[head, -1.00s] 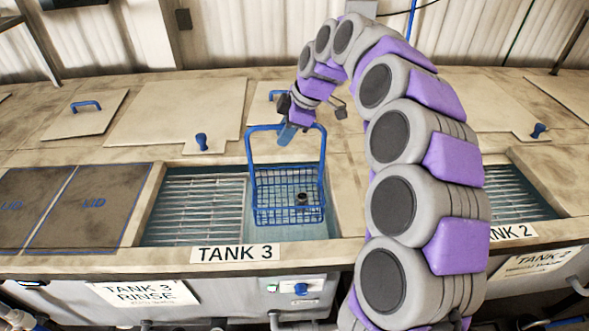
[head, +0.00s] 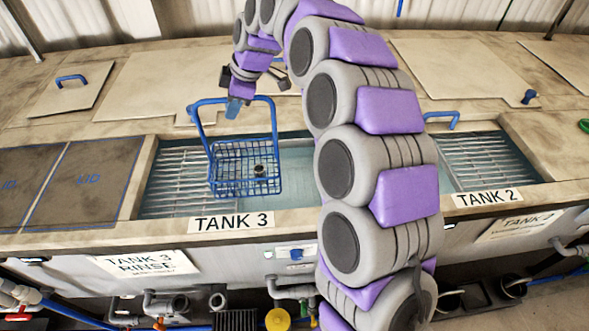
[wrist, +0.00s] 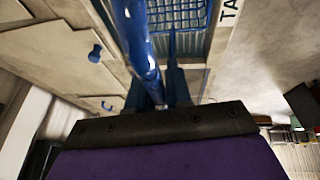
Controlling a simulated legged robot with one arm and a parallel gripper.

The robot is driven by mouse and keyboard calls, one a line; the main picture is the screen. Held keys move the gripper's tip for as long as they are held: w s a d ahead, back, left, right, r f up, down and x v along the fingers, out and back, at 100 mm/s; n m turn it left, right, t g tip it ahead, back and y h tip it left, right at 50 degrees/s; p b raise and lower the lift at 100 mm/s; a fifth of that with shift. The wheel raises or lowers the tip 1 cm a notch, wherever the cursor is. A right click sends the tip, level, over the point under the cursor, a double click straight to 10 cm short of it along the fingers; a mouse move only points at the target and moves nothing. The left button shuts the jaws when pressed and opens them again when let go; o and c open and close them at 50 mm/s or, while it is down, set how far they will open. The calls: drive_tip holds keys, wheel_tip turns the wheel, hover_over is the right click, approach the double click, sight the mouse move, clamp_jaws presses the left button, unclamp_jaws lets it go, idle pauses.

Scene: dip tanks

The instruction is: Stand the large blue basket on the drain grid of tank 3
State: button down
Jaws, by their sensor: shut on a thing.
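The large blue wire basket (head: 228,180) hangs by its tall handle from my gripper (head: 236,108), which is shut on the handle's top bar. A small dark part (head: 259,171) is inside the basket. The basket is above tank 3 and looks slightly tilted. In the picture it overlaps the right part of the drain grid (head: 176,180) and some open water. I cannot tell how high it hangs. In the wrist view, the handle (wrist: 138,45) runs to my fingers (wrist: 162,90), with the basket mesh (wrist: 178,14) beyond.
The tank 3 label (head: 231,222) is on the front rim. Dark lids (head: 85,185) lie left of the grid. Open water (head: 300,165) lies right of the basket. Tank 2 with its grid (head: 485,160) is further right. Flat covers (head: 140,85) lie behind.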

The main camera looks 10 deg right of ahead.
drive_tip(key=a+p, duration=0.4)
drive_tip(key=a, duration=1.6)
drive_tip(key=shift+s+a, duration=0.2)
drive_tip(key=shift+s, duration=0.05)
wheel_tip(320, 180, down, 8)
drive_tip(key=b, duration=0.4)
drive_tip(key=shift+r, duration=0.2)
drive_tip(key=shift+f+b, duration=0.5)
drive_tip(key=shift+b, duration=0.1)
idle(0.6)
drive_tip(key=c, duration=1)
unclamp_jaws()
drive_tip(key=shift+d, duration=0.1)
drive_tip(key=shift+o, duration=0.2)
drive_tip(key=v, duration=1.7)
